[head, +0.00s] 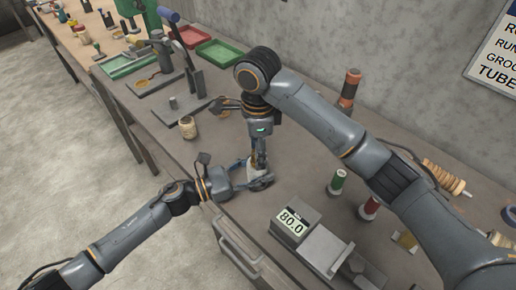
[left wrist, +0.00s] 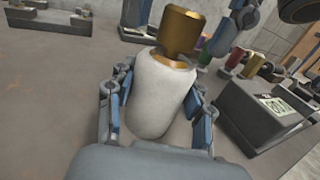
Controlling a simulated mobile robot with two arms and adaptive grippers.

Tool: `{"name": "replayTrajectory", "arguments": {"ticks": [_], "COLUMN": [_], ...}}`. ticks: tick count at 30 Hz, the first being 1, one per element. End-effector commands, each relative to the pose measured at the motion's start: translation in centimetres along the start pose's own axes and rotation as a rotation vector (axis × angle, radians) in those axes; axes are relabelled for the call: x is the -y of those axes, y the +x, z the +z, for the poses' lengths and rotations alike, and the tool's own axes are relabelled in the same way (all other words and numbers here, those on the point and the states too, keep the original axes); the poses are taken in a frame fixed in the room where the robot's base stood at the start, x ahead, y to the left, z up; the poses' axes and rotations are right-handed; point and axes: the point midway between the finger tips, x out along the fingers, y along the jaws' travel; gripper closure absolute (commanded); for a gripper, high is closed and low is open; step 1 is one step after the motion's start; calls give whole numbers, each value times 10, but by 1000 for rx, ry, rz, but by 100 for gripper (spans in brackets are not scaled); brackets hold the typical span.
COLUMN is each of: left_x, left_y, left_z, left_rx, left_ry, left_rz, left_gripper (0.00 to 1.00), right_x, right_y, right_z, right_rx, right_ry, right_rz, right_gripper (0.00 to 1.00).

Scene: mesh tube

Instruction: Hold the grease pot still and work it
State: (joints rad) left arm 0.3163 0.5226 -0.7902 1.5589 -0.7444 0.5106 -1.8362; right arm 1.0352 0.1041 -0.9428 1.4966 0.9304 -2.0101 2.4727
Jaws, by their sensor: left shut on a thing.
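The grease pot is a white rounded pot (left wrist: 160,95) with a brass top (left wrist: 183,35). It fills the middle of the left wrist view, between the two fingers of my left gripper (left wrist: 160,112). In the head view my left gripper (head: 252,180) is shut on it just above the bench, and the pot is mostly hidden by the grippers. My right gripper (head: 259,164) points down from above, close over the pot. In the left wrist view its fingers show beside the brass top; whether they touch it or are open I cannot tell.
A scale (head: 297,226) reading 80.0 stands right of the grippers. Green-topped (head: 338,182) and red (head: 369,207) spools stand beyond it. The bench's front edge runs close to my left gripper.

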Motion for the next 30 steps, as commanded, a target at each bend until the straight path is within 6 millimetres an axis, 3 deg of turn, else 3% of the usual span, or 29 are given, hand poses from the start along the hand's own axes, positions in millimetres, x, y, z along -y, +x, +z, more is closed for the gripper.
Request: {"name": "replayTrajectory", "arguments": {"ticks": [8,21,30], "left_x": [0,0,-1], "left_y": [0,0,0], "left_z": [-1,-1,-1], "left_rx": [-2,-2,-2], "left_ry": [-2,-2,-1], "left_rz": [1,2,2], "left_gripper": [92,92,92], "right_x": [1,1,0], "right_y": [-20,-103,-120], "right_z": [0,-1,0], "right_rx": [-2,-2,0], "right_ry": [-2,2,0], "right_rz": [-5,-3,1], "right_gripper": [46,46,46]}}
